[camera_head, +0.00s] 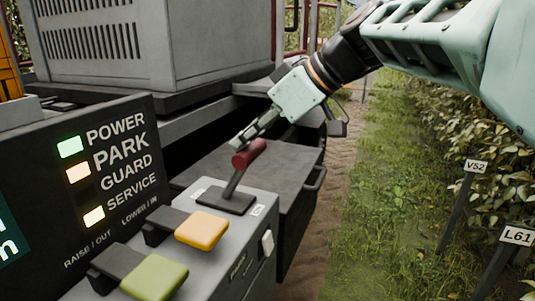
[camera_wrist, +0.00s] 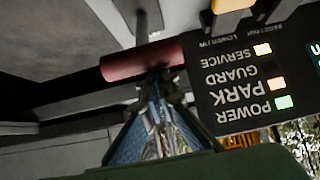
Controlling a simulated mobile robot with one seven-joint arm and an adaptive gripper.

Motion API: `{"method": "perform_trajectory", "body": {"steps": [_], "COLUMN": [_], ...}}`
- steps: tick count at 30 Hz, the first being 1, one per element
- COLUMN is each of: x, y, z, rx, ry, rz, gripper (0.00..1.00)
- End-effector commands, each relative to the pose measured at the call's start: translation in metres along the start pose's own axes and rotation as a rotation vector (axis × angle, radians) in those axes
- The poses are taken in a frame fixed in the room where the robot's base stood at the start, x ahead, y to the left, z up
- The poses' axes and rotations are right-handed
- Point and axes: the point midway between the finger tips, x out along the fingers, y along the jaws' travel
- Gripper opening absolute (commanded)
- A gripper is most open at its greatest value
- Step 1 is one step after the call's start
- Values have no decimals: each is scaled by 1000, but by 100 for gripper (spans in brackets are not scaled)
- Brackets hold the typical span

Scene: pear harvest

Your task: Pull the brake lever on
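The brake lever has a dark red cross handle (camera_head: 249,153) on a grey stem, rising from a slotted plate (camera_head: 226,201) on the grey console. The stem leans slightly, its top toward the picture's right. My gripper (camera_head: 241,142) reaches down from the upper right, its fingertips at the far side of the handle. In the wrist view the red handle (camera_wrist: 143,61) lies across, and the fingertips (camera_wrist: 165,82) meet close together at its lower edge. They appear shut with nothing clearly between them. Whether they touch the handle is hard to tell.
A yellow paddle (camera_head: 202,230) and a green paddle (camera_head: 155,277) stand nearer on the console. A grey housing (camera_head: 150,42) is behind. Grass and signposts lie to the right.

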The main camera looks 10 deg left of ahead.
Motion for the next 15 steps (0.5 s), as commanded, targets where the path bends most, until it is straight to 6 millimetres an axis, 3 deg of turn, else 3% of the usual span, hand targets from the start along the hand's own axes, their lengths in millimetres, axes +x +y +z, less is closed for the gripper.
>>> {"method": "perform_trajectory", "body": {"steps": [3, 15], "x": [-3, -4], "y": [-1, 0], "z": [10, 13], "rx": [1, 7], "ry": [-17, -19], "rz": [1, 2], "gripper": [0, 0]}}
